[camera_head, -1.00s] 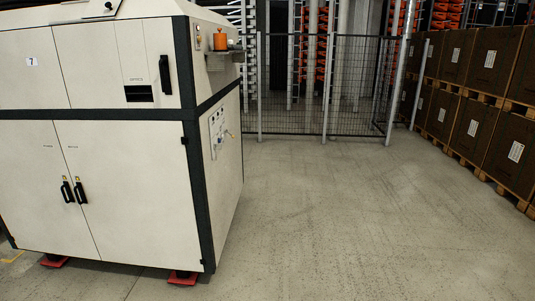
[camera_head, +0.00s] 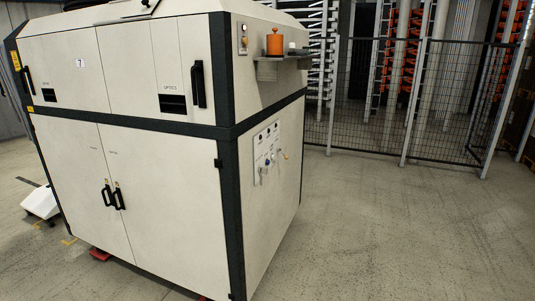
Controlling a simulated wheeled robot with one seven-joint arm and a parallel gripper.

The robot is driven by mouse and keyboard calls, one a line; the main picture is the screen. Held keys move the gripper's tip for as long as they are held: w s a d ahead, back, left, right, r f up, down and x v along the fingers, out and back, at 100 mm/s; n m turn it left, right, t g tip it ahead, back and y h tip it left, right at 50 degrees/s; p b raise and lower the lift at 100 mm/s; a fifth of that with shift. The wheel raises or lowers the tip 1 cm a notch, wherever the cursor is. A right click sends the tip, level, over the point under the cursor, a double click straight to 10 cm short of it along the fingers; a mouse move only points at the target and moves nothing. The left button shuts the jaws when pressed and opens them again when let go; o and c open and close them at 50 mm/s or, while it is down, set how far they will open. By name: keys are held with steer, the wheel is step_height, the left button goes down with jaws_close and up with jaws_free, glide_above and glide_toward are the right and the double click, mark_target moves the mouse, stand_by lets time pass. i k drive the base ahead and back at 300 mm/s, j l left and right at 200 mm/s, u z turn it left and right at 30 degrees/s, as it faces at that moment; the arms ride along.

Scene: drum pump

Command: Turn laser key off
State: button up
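A large cream cabinet with dark edge trim (camera_head: 165,190) fills the left and middle of the head view. On its right side is a pale panel (camera_head: 267,152) with several small dark round parts on top and small knobs or fittings below. A small plate (camera_head: 243,39) with a light round part sits high on the same side, near the front corner. I cannot tell which of these parts, if any, is the laser key, or how it is turned. My gripper is not in view.
A shelf (camera_head: 284,58) juts from the cabinet's right side with an orange pot-like object (camera_head: 275,43) on it. Black mesh fencing (camera_head: 375,105) stands behind. The concrete floor (camera_head: 390,230) to the right is clear. A white object (camera_head: 41,202) lies at the far left.

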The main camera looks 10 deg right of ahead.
mark_target(262, 169)
steer(key=i+l+u, duration=1.3)
steer(key=l, duration=0.15)
steer(key=l+u, duration=0.25)
steer(key=i+l+u, duration=0.25)
steer(key=l, duration=0.3)
steer(key=l+u, duration=0.25)
steer(key=l, duration=0.2)
